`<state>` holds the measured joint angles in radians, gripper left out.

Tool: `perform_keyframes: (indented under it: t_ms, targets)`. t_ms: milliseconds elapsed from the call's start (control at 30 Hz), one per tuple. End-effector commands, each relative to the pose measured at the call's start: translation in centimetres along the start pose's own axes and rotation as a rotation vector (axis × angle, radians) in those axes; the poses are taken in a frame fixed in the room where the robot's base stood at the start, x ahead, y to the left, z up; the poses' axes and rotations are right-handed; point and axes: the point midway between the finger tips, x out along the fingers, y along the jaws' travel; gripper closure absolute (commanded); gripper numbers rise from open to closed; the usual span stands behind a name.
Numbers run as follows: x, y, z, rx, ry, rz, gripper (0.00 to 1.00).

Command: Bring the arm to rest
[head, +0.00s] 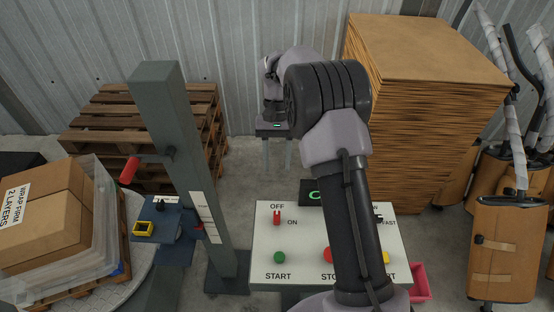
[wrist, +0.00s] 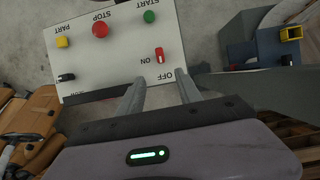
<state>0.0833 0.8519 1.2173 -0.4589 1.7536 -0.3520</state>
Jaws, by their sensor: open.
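My gripper (head: 277,168) is at the far side of the control panel in the head view, its fingers apart and nothing between them. My arm (head: 350,215) rises across the right half of the panel and bends over at the top. In the wrist view the two grey fingers (wrist: 158,88) are spread, pointing towards the panel (wrist: 90,75). The red OFF/ON switch (head: 277,216) shows past the fingertips in the wrist view (wrist: 159,55). I cannot tell whether the fingers touch the panel's edge.
The panel (head: 262,240) has a green START button (head: 279,257) and a red STOP button (head: 327,255), partly behind my arm. A grey post (head: 185,170) with a red handle (head: 129,170) stands left.

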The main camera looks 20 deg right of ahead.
Motion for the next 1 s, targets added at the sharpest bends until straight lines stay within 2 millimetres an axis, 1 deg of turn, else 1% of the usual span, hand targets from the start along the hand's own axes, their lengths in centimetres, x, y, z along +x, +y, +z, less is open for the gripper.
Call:
perform_keyframes:
  t_ms: [267, 333, 367, 467, 500, 567, 600, 667, 700, 767, 800, 900, 1000]
  targets:
    - [0.0, 0.0, 0.1, 0.000, 0.005, -0.001, 0.58]
    - [-0.7, -0.1, 0.8, -0.003, 0.037, -0.009, 0.58]
    - [-1.2, -0.2, 1.5, -0.006, 0.063, -0.016, 0.58]
    - [-2.7, -0.4, 5.6, -0.015, 0.195, -0.056, 0.58]
    - [-2.9, -0.4, 7.8, -0.017, 0.258, -0.077, 0.58]
    - [-2.6, -0.2, 11.3, -0.018, 0.352, -0.113, 0.58]
    - [-2.0, -0.1, 13.5, -0.018, 0.414, -0.139, 0.58]
    - [-0.4, 0.3, 16.7, -0.015, 0.506, -0.181, 0.58]
    - [1.0, 0.6, 18.6, -0.011, 0.564, -0.208, 0.58]
    - [3.3, 0.9, 21.0, -0.006, 0.641, -0.249, 0.58]
    - [4.8, 1.2, 22.1, -0.003, 0.687, -0.274, 0.58]
    - [7.8, 1.6, 24.0, 0.007, 0.770, -0.321, 0.58]
    - [9.3, 1.9, 24.8, 0.012, 0.810, -0.346, 0.58]
